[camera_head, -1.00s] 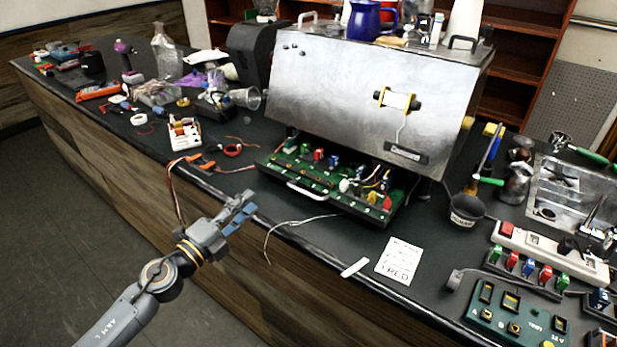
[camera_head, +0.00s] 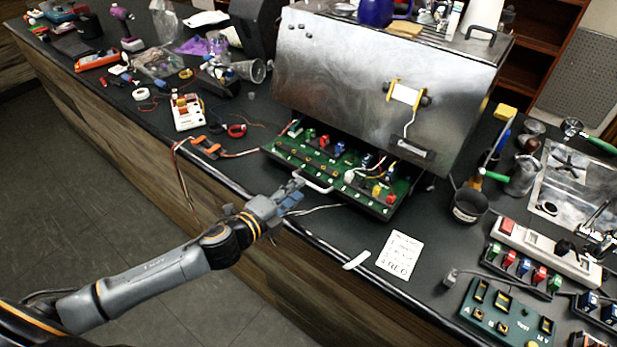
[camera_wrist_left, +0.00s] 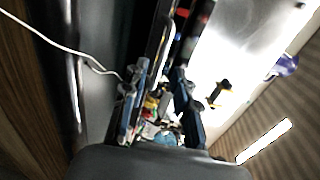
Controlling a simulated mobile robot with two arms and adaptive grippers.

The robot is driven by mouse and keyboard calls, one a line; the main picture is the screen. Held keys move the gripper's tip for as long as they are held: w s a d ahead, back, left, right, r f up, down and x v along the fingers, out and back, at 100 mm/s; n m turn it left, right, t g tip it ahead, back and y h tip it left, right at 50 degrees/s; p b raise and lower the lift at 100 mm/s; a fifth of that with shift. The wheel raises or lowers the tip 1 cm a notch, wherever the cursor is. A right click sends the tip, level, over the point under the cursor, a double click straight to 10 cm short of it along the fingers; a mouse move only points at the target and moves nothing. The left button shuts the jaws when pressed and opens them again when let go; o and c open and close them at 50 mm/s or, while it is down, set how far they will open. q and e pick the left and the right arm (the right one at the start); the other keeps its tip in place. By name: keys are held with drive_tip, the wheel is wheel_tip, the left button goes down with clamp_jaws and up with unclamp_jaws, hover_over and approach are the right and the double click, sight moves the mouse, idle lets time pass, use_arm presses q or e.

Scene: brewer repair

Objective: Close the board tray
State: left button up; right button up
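The board tray (camera_head: 291,158) is a green circuit board with coloured parts, sticking out from under the front of the metal brewer (camera_head: 340,85). A pale bar handle (camera_head: 318,187) is on its front edge. My left gripper (camera_head: 296,190) is in front of the tray, its fingertips close to the handle's left end. I cannot tell whether they touch it. In the left wrist view the two fingers (camera_wrist_left: 160,100) are apart, with coloured parts visible between them. My right gripper is in neither view.
Loose wires and an orange clip (camera_head: 207,147) lie left of the tray. A white paper card (camera_head: 400,254) lies on the counter to the right. A dark cup (camera_head: 468,207) and green module boards (camera_head: 505,315) are farther right.

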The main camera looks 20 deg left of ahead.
sight(308, 183)
use_arm(q)
drive_tip(key=x, duration=0.5)
drive_tip(key=shift+w+d+p, duration=0.1)
drive_tip(key=shift+w+p, duration=0.15)
drive_tip(key=shift+p, duration=0.15)
clamp_jaws()
